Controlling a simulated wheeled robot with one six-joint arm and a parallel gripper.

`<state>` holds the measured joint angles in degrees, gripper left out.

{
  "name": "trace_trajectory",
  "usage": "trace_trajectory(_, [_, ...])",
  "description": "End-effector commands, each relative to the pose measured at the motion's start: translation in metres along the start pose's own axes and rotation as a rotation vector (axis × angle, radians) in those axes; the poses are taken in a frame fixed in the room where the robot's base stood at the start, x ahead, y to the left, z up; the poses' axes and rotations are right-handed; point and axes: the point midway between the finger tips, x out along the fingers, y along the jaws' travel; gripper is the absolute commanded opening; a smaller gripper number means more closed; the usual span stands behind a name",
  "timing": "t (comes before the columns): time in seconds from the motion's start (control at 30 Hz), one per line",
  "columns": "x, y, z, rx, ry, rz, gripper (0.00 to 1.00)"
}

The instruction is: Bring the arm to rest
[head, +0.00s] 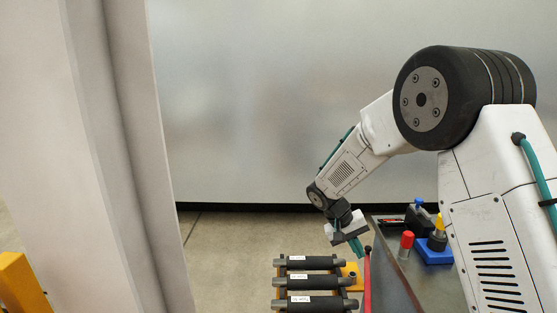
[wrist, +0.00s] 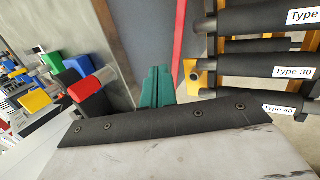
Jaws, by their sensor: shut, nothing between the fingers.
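My gripper (head: 357,247) hangs at the end of my bent arm, in the middle right of the head view, pointing down. In the wrist view its two green fingers (wrist: 157,87) are pressed side by side. The gripper is shut and empty. It is between the rack of black rollers and the grey table. I cannot tell its exact height above them.
A rack with labelled black rollers (head: 310,283) stands below and left of my gripper. The grey table (head: 400,275) at the right carries a red-capped item (head: 406,241) and a blue block (head: 432,251). A grey wall (head: 270,100) stands behind.

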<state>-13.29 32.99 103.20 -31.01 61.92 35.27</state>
Motion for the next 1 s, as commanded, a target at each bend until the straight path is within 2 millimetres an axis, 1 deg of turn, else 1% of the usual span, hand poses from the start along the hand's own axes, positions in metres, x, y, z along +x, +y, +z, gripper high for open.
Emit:
trace_trajectory(0.03, [-0.013, 0.015, 0.020, -0.018, -0.015, -0.025, 0.00])
trace_trajectory(0.17, [-0.040, 0.044, 0.075, -0.075, -0.056, -0.098, 0.00])
trace_trajectory(0.2, [-0.047, 0.052, 0.092, -0.091, -0.063, -0.122, 0.00])
trace_trajectory(0.27, [-0.057, 0.064, 0.118, -0.111, -0.073, -0.159, 0.00])
trace_trajectory(0.3, [-0.063, 0.071, 0.136, -0.123, -0.076, -0.183, 0.00])
trace_trajectory(0.37, [-0.071, 0.081, 0.161, -0.139, -0.076, -0.220, 0.00])
trace_trajectory(0.4, [-0.076, 0.086, 0.177, -0.147, -0.076, -0.245, 0.00])
trace_trajectory(0.43, [-0.080, 0.091, 0.190, -0.154, -0.074, -0.262, 0.00])
trace_trajectory(0.6, [-0.094, 0.108, 0.257, -0.171, -0.044, -0.360, 0.00])
trace_trajectory(0.8, [-0.100, 0.117, 0.327, -0.152, 0.024, -0.458, 0.00])
trace_trajectory(0.9, [-0.101, 0.120, 0.354, -0.116, 0.067, -0.495, 0.00])
trace_trajectory(1.0, [-0.103, 0.124, 0.372, -0.076, 0.117, -0.515, 0.00])
